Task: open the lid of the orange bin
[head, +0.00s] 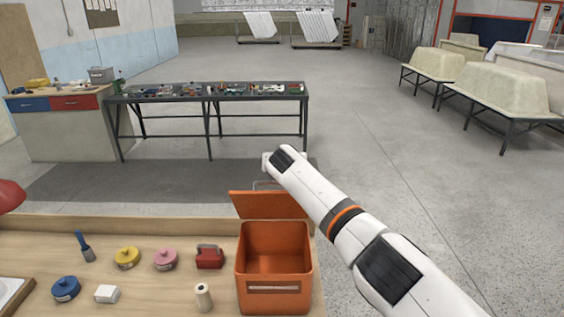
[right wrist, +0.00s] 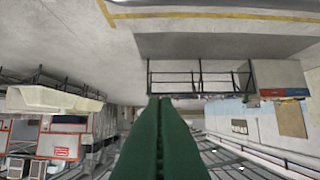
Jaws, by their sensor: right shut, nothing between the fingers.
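The orange bin (head: 273,297) stands on the wooden table at the front. Its top is open and I see into its empty-looking inside. Its orange lid (head: 268,205) is raised at the back edge, tilted up and away. My right arm comes in from the right and its wrist end is above and behind the lid. The fingers are not clear in the head view. In the right wrist view my right gripper (right wrist: 160,98) shows as dark green fingers pressed together, with nothing between them. My left gripper is not in view.
On the table (head: 130,236) left of the bin are a red box (head: 209,256), pink (head: 165,259), yellow (head: 127,257) and blue (head: 66,288) round items, a brush (head: 84,246), a white block (head: 106,293) and a white roll (head: 203,297). Open floor lies behind.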

